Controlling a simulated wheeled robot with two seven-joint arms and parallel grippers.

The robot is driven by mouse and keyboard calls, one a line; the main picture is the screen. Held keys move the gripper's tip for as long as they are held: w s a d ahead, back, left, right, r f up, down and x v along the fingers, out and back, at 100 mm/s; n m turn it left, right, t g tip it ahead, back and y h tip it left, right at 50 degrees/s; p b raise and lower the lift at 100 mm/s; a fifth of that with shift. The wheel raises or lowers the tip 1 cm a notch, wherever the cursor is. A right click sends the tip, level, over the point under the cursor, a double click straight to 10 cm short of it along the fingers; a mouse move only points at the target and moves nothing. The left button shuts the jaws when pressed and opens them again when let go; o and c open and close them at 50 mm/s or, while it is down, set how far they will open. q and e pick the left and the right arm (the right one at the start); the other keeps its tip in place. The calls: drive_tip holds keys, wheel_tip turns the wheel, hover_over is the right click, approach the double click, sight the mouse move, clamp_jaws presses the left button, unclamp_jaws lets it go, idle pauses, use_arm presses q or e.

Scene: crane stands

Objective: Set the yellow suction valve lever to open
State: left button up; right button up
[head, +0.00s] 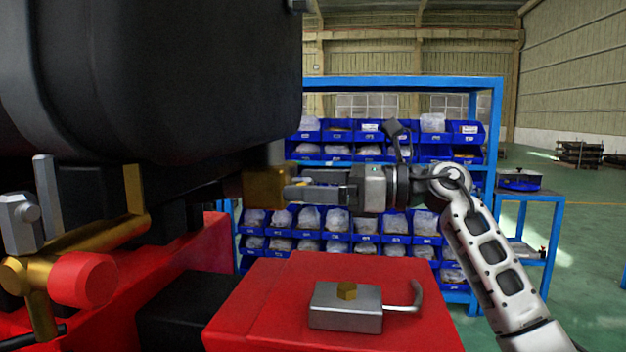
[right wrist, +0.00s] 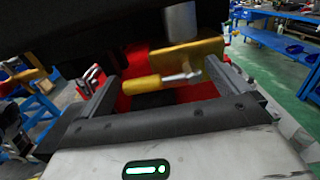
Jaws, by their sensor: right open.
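The yellow lever (right wrist: 142,85) shows in the right wrist view as a bar with a bare metal end, below a yellow valve block (right wrist: 190,52). The block also shows in the head view (head: 268,187), under the big black housing. My right gripper (head: 292,192) is at the block's right side, pointing left. In the right wrist view, my open right gripper (right wrist: 160,88) has one finger on each side of the lever. I cannot tell whether either finger touches it. In the head view, the lever is not clear behind the fingers. My left gripper is out of view.
The black housing (head: 200,80) hangs low above the gripper. A red base (head: 270,320) carries a grey box with a hook (head: 345,307). A brass fitting with a red knob (head: 85,280) is at left. A blue rack of bins (head: 400,82) stands behind.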

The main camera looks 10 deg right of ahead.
drive_tip(key=c, duration=1.2)
drive_tip(key=shift+o, duration=0.2)
